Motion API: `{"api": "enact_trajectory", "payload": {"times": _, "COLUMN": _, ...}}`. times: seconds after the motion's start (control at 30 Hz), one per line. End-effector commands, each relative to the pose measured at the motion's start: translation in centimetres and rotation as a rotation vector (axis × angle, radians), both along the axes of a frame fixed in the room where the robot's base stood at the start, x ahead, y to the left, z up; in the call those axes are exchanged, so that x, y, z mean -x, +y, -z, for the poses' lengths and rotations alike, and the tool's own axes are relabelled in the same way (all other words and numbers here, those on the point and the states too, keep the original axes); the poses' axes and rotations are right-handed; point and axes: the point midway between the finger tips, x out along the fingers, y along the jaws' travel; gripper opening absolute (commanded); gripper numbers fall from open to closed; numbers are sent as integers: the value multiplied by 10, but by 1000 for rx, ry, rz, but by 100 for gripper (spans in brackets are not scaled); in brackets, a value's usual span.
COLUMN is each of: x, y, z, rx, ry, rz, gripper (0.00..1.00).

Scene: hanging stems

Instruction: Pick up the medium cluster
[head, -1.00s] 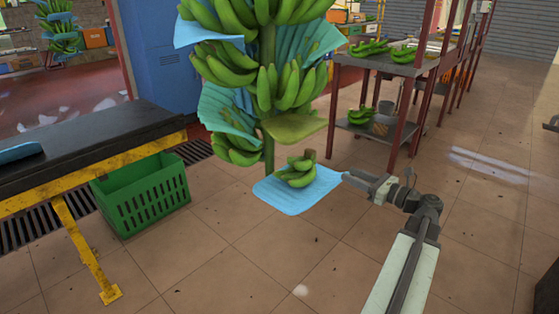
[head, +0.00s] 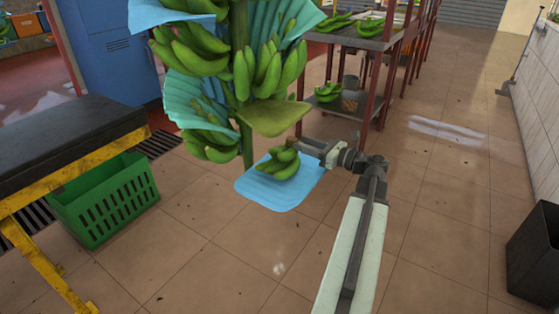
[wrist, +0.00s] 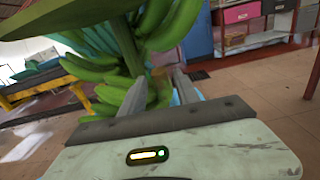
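A green banana cluster (head: 276,165) with a brownish cut crown lies at the blue sheet (head: 268,194), low beside the hanging stem. My gripper (head: 312,147) is at the right of this cluster, close to its crown. In the wrist view my two fingers (wrist: 160,92) are apart, with green bananas (wrist: 158,92) showing between and beyond them. I cannot tell whether they touch the crown. Larger banana hands (head: 232,65) hang on the stem (head: 246,145) above, with blue sheets between them.
A green leaf-like flap (head: 272,118) hangs just above the cluster. A green crate (head: 105,198) stands at the left under a dark table with a yellow frame (head: 70,165). A red-posted shelf (head: 355,112) holds more clusters behind. The tiled floor in front is clear.

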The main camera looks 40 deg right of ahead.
Motion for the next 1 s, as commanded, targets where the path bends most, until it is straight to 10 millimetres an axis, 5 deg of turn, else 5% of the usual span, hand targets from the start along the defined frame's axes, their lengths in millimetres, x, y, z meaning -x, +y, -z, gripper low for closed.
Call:
{"api": "enact_trajectory", "payload": {"times": 0.23, "x": -41, "y": 10, "z": 0, "rx": 0, "ry": 0, "rz": -4, "gripper": 37}}
{"api": "enact_trajectory", "payload": {"times": 0.47, "x": -45, "y": 12, "z": 0, "rx": 0, "ry": 0, "rz": -2, "gripper": 37}}
{"api": "enact_trajectory", "payload": {"times": 0.6, "x": -45, "y": 12, "z": 0, "rx": 0, "ry": 0, "rz": -3, "gripper": 1}}
{"api": "enact_trajectory", "payload": {"times": 1.0, "x": -46, "y": 12, "z": 0, "rx": 0, "ry": 0, "rz": -4, "gripper": 0}}
